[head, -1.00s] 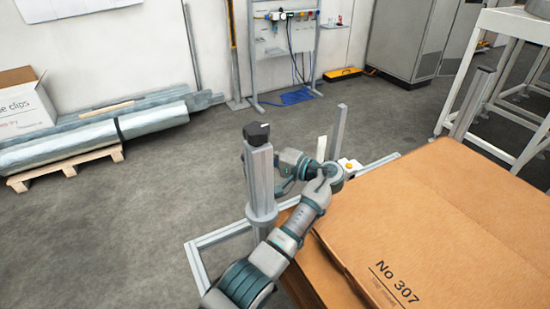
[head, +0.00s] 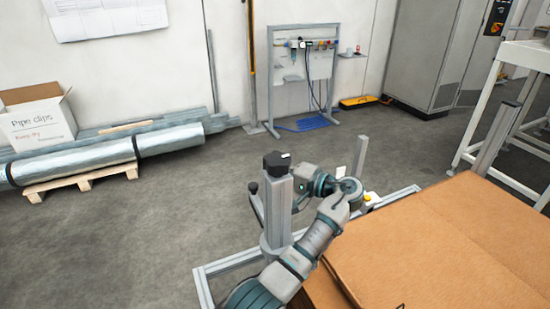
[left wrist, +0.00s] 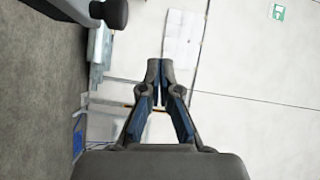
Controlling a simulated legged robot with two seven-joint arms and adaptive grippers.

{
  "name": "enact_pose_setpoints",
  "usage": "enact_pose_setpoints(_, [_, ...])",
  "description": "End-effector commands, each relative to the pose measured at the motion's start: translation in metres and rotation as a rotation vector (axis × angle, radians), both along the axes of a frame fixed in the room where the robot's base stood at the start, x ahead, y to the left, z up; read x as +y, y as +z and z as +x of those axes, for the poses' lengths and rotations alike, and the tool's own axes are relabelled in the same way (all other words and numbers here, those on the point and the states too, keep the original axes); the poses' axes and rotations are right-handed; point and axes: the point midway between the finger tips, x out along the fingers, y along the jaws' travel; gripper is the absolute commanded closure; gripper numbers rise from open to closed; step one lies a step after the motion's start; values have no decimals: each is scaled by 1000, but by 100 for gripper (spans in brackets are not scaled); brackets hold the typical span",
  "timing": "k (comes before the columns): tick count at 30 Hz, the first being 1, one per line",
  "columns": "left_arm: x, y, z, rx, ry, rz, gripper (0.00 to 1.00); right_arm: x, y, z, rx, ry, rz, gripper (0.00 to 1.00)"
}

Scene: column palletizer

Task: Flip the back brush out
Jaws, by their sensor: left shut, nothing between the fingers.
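My left arm reaches in from the bottom of the head view. Its wrist passes behind a grey metal post (head: 279,205) with a black cap (head: 277,163), and its fingers are mostly hidden there. In the left wrist view my left gripper (left wrist: 160,70) is shut, its fingertips together with nothing between them. A dark rounded end (left wrist: 110,12) of some part shows at that view's top left, apart from the fingers. I cannot make out which part is the back brush. My right gripper is in neither view.
Brown cardboard (head: 450,235) fills the lower right, close to my forearm. A second post (head: 360,158) and a yellow button (head: 367,198) stand beyond my wrist. A low metal frame (head: 228,266) runs along the floor. Open floor (head: 130,240) lies to the left.

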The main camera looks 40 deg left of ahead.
Motion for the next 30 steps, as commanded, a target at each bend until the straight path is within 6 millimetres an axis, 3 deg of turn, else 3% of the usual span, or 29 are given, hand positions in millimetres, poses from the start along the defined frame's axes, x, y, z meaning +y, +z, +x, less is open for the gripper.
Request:
enact_pose_setpoints(4, [-4, 36, 1, -2, 0, 4, 100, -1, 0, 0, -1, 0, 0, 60])
enact_pose_setpoints(9, [-5, 50, 3, 0, -1, 3, 100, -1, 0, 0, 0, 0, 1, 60])
enact_pose_setpoints(30, [-5, 57, 3, 0, -1, 3, 100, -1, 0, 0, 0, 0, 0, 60])
